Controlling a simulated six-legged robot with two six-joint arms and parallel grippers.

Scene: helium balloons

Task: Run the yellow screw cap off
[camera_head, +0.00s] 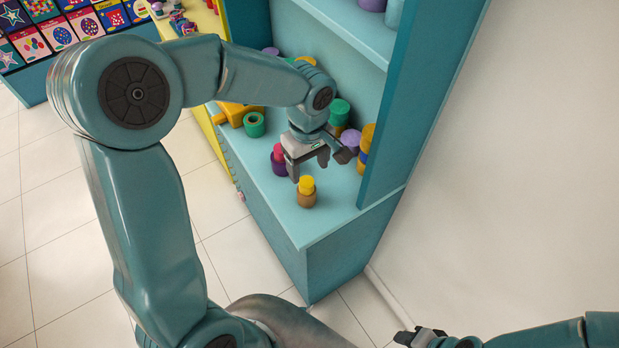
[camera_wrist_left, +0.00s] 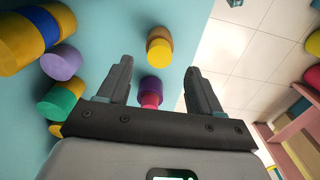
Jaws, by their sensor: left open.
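The yellow screw cap (camera_head: 306,184) sits on a small brown-orange jar (camera_head: 307,200) standing upright near the front edge of the teal shelf. My left gripper (camera_head: 320,168) is open and empty, above and just behind the jar. In the left wrist view the yellow cap (camera_wrist_left: 159,56) shows beyond the gap between the two fingertips (camera_wrist_left: 159,67), roughly centred, with the brown jar (camera_wrist_left: 160,34) behind it. The fingers do not appear to touch it. My right gripper (camera_head: 418,338) shows only partly at the bottom edge; its jaws are unclear.
A purple jar with a pink cap (camera_head: 279,153) stands close to the left gripper. Green (camera_head: 254,124), lilac (camera_head: 351,139) and yellow-blue (camera_head: 366,145) pieces stand farther back. The cabinet's side panel (camera_head: 400,130) rises at right. The shelf right of the jar is clear.

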